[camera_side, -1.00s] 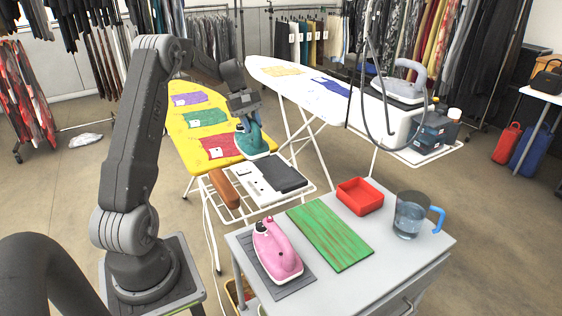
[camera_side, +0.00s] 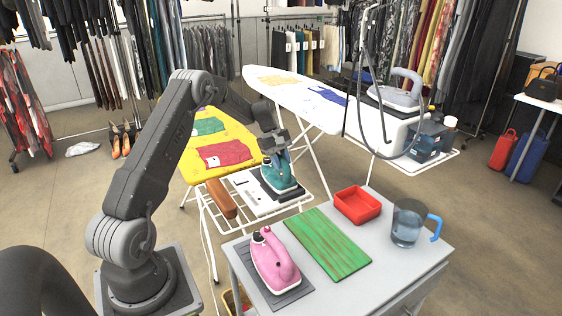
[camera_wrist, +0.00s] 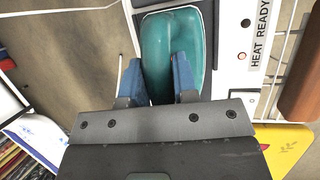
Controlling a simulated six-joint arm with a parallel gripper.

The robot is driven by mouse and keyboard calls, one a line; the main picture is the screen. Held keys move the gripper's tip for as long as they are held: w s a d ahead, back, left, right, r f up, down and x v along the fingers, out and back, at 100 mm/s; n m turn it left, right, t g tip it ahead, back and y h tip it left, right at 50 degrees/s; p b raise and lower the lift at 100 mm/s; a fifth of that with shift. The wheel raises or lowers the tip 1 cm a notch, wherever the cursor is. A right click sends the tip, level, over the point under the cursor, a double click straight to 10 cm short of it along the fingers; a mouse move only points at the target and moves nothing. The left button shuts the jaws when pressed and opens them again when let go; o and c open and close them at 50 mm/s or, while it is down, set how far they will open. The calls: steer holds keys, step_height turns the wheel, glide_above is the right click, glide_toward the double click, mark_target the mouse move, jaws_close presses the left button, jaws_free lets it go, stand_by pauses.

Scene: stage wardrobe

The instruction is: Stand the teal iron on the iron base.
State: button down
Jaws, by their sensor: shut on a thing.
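The teal iron (camera_side: 279,178) is over the dark pad of the iron base (camera_side: 248,193), at the end of the yellow ironing board. It looks upright with its sole down; I cannot tell whether it touches the pad. My gripper (camera_side: 277,150) is above it, shut on its upper part. In the wrist view, blue fingers (camera_wrist: 158,80) stand on both sides of the teal iron (camera_wrist: 183,35). The iron base (camera_wrist: 236,45) shows beside it with "HEAT READY" lettering. The iron hides much of the pad.
A brown sleeve-board-like piece (camera_side: 222,199) lies left of the base on the wire rack. The grey cabinet (camera_side: 400,265) in front holds a pink iron (camera_side: 275,262), a green board (camera_side: 328,245), a red tray (camera_side: 357,205) and a water jug (camera_side: 408,222). A white ironing board (camera_side: 300,90) stands behind.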

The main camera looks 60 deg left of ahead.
steer(key=shift+f, duration=0.1)
steer(key=c, duration=0.9)
jaws_free()
steer(key=shift+f, duration=0.1)
